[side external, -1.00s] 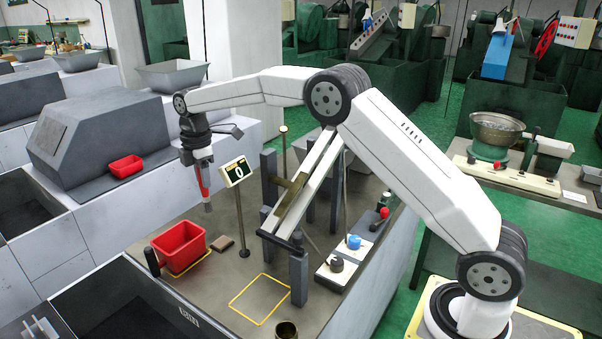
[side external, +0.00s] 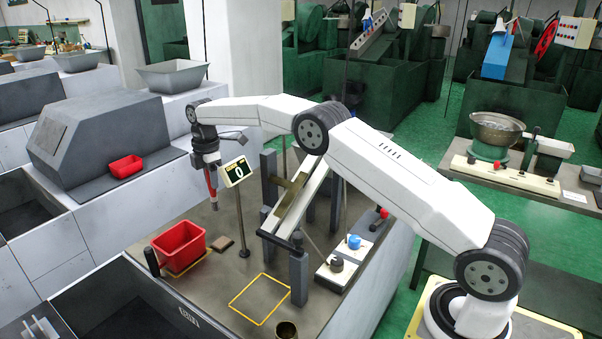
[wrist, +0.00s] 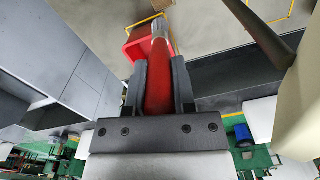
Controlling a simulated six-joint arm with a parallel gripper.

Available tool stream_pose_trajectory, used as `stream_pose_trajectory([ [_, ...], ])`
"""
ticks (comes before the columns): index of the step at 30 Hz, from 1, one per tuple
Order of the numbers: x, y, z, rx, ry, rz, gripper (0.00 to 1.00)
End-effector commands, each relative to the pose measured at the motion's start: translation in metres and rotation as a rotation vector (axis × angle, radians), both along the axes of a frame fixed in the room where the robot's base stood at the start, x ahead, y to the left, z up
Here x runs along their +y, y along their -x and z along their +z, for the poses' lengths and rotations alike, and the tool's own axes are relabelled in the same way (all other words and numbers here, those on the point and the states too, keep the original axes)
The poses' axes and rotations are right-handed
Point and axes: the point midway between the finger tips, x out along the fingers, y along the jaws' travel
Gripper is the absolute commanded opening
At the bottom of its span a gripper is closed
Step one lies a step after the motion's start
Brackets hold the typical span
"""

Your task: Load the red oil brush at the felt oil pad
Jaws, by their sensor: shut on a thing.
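My gripper (side external: 209,165) is shut on the red oil brush (side external: 212,183) and holds it with its grey tip downward, above the grey table. In the wrist view the brush's red handle (wrist: 159,75) lies between the two dark fingers of my gripper (wrist: 159,82). A small flat brown block (side external: 222,243), which looks like the felt oil pad, lies on the table to the right of a red bin. The brush is apart from it, above and behind it in the side view. I cannot make out the pad in the wrist view.
The red bin (side external: 179,246) stands on the table; it also shows in the wrist view (wrist: 138,44). A counter on a post (side external: 235,172) reading 0 stands close right of the brush. A sloped chute (side external: 300,200) stands further right. A yellow outlined square (side external: 260,299) is empty.

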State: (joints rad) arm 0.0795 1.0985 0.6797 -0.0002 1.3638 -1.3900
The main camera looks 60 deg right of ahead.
Motion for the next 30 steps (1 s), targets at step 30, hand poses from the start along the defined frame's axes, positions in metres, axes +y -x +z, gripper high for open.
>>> stream_pose_trajectory([
  [30, 0.000, 0.000, -0.064, 0.001, 0.000, 0.000, 0.00],
])
